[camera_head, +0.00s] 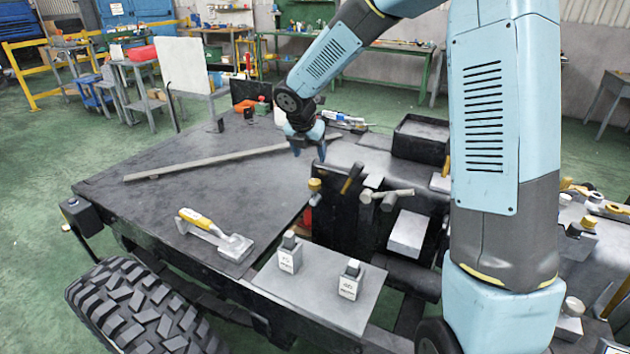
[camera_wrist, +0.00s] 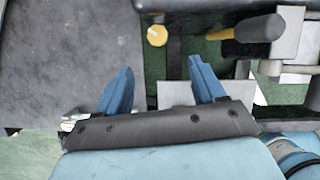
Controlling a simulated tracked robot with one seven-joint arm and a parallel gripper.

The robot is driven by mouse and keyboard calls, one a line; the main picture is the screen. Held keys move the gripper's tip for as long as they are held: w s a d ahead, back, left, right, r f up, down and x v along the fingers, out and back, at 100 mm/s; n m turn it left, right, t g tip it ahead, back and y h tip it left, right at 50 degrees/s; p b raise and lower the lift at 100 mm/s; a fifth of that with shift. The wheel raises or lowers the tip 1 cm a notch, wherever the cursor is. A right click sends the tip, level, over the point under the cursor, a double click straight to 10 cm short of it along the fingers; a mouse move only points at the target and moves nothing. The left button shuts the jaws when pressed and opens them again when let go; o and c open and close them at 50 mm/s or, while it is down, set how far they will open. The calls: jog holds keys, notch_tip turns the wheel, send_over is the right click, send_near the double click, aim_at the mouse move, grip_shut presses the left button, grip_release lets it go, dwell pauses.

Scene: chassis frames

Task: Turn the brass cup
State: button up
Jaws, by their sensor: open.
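A small round brass-yellow piece, which looks like the brass cup (camera_head: 314,185), stands at the edge of the black housing right of the dark deck. In the wrist view the brass cup (camera_wrist: 157,36) shows from above, just beyond the fingertips and roughly in line with the gap between them. My gripper (camera_head: 308,153) points down above and slightly left of it in the head view. In the wrist view my gripper (camera_wrist: 160,64) has its two blue fingers wide apart with nothing between them. The cup's lower part is hard to make out.
Two small labelled blocks stand on a grey plate (camera_head: 315,288).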

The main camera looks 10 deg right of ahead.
aim_at(316, 182)
jog(key=x, duration=1.4)
jog(key=shift+a+f, duration=0.1)
jog(key=shift+a, duration=0.15)
jog(key=c, duration=1)
jog(key=shift+d, duration=0.2)
jog(key=shift+c, duration=0.3)
jog(key=shift+a, duration=0.15)
